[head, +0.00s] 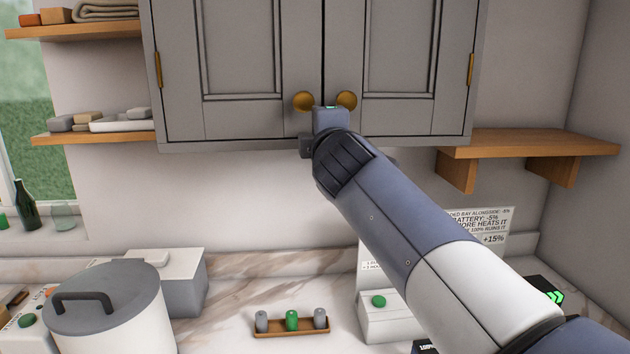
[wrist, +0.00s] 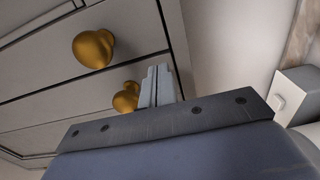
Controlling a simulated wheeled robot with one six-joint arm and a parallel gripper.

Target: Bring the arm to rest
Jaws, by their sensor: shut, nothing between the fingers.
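My arm reaches up from the lower right in the head view. My gripper (head: 330,112) is raised in front of the lower edge of the grey wall cabinet (head: 240,120), close to its two round brass knobs. The left knob (head: 304,101) and the right knob (head: 347,99) show on either side of it. In the wrist view my gripper (wrist: 160,75) has its fingers together and empty, and one knob (wrist: 125,100) is partly hidden beside them. The other knob (wrist: 93,48) is in clear view. Both cabinet doors look closed. Whether the fingers touch the cabinet I cannot tell.
Below is a marble counter with a grey lidded pot (head: 105,305), a grey box (head: 180,280) and a small wooden tray (head: 291,327) of several small cylinders. A wooden shelf (head: 535,143) juts out at right. Two shelves and a window are at left.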

